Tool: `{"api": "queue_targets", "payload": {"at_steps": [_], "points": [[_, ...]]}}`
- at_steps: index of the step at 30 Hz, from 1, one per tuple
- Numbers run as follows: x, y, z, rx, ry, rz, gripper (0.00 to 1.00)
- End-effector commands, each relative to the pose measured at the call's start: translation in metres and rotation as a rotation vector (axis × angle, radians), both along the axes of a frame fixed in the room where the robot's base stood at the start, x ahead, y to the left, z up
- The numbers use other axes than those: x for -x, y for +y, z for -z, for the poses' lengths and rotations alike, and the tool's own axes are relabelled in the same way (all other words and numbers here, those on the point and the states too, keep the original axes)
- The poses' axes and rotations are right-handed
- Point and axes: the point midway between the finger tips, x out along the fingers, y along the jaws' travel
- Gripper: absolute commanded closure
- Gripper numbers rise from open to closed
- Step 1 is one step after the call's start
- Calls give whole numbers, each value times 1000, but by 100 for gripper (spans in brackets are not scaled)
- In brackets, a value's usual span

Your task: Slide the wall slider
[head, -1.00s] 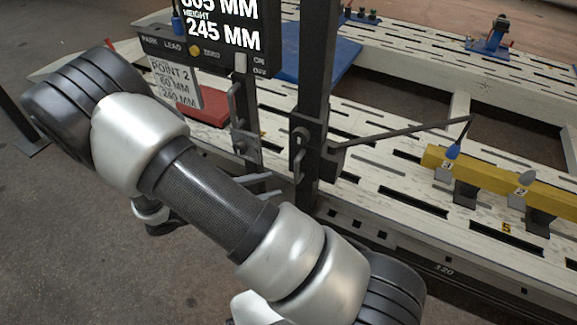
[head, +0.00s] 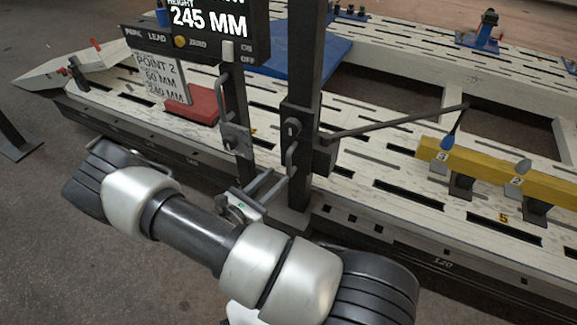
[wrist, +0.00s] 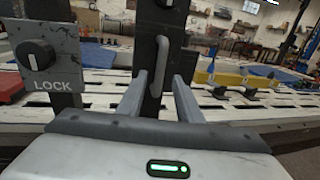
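My gripper (head: 272,186) is just left of and below that handle in the head view. In the wrist view my gripper (wrist: 160,95) is open, with one finger on each side of the upright handle (wrist: 160,62). The handle stands beyond or between the fingertips; I cannot tell which. No finger visibly touches it.
A second post (head: 243,165) with a lock knob plate (wrist: 37,58) stands left of the carriage. A display box (head: 205,35) and a hanging card (head: 160,78) are above. The slotted white bench (head: 380,160) carries a yellow beam (head: 490,168) and a red block (head: 193,103).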

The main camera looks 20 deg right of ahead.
Motion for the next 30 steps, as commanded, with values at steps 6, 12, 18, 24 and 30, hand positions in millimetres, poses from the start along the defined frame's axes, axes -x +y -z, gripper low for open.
{"api": "queue_targets", "payload": {"at_steps": [6, 12, 18, 24, 30], "points": [[-20, -40, 0, 1, 0, 4, 67], [-31, -59, 0, 0, -1, 2, 67], [-34, -64, 0, 0, -1, 1, 67], [-34, -64, 0, 0, -1, 0, 71], [-34, -64, 0, 0, -1, 1, 100]]}}
